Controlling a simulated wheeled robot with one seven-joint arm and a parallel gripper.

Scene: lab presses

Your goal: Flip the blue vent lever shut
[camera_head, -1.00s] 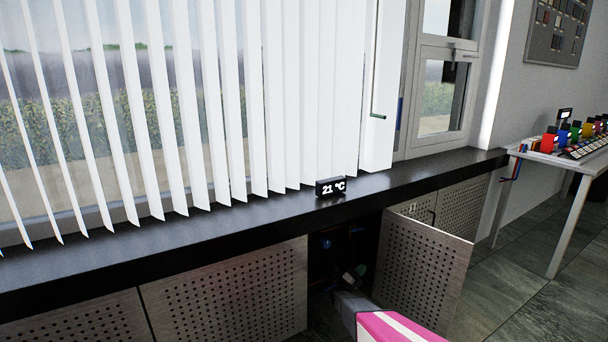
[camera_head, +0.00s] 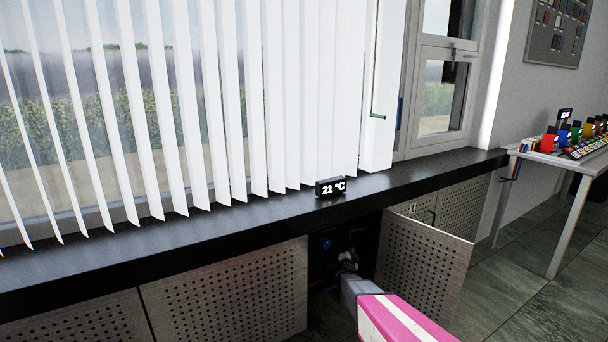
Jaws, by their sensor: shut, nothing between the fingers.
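My gripper (camera_head: 348,258) reaches into the dark open cabinet bay under the sill. It is small in the picture, shut and empty. A small round blue part (camera_head: 326,243) shows inside the bay, left of my gripper. It is too dark and small to tell whether it is the vent lever or how it is set. Any blue part behind my gripper is hidden or too dim to make out. I cannot see whether my gripper touches anything there.
A perforated cabinet door (camera_head: 427,265) stands open right of the bay; a closed panel (camera_head: 225,290) is on its left. The dark sill (camera_head: 240,222) runs above, with a 21 °C display (camera_head: 331,187) on it. A white table (camera_head: 567,158) stands far right.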

